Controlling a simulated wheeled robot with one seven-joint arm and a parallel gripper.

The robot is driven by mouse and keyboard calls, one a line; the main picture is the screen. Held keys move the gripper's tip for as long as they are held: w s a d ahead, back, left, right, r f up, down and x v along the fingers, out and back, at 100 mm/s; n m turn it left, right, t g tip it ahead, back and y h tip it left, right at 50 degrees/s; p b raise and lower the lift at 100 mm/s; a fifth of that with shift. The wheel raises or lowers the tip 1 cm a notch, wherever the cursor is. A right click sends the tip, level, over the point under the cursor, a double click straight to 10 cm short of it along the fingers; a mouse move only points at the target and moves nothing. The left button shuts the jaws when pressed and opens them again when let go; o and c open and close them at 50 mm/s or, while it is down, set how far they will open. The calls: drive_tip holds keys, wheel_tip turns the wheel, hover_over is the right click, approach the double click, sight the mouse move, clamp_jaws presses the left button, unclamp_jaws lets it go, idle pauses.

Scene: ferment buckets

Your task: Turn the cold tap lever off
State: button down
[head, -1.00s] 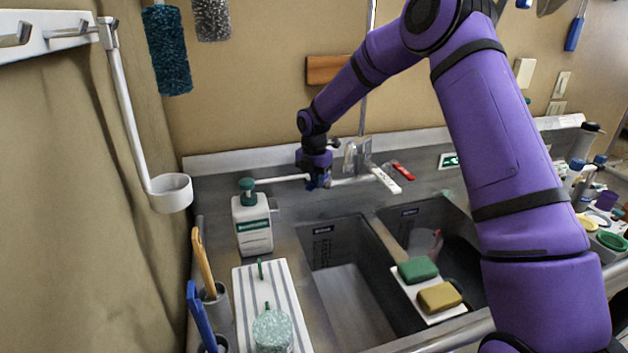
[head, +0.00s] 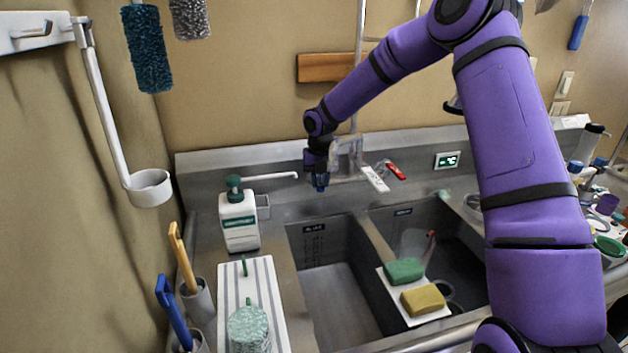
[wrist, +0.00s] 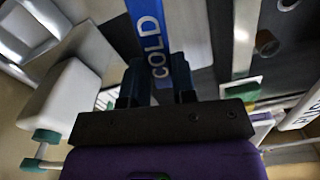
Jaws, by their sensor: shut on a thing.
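The cold tap lever is a blue bar marked COLD (wrist: 155,45) in the wrist view. It runs between the two dark fingers of my gripper (wrist: 157,88), which is shut on it. In the head view my gripper (head: 319,180) is at the tap (head: 347,155) behind the sinks, with a small blue patch at its tip. The rest of the lever is hidden there by the gripper. A red lever-like piece (head: 396,171) and a white strip (head: 375,179) lie to the right of the tap.
A white soap pump bottle (head: 238,220) stands left of the left sink basin (head: 338,300). Green (head: 403,271) and yellow (head: 423,299) sponges lie on a white board by the basins. A striped mat (head: 270,300) with a jar lies front left.

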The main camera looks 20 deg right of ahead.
drive_tip(key=shift+s+d+n, duration=0.1)
drive_tip(key=shift+d+n, duration=0.75)
drive_tip(key=shift+n, duration=0.35)
drive_tip(key=c, duration=0.9)
unclamp_jaws()
drive_tip(key=shift+d, duration=0.1)
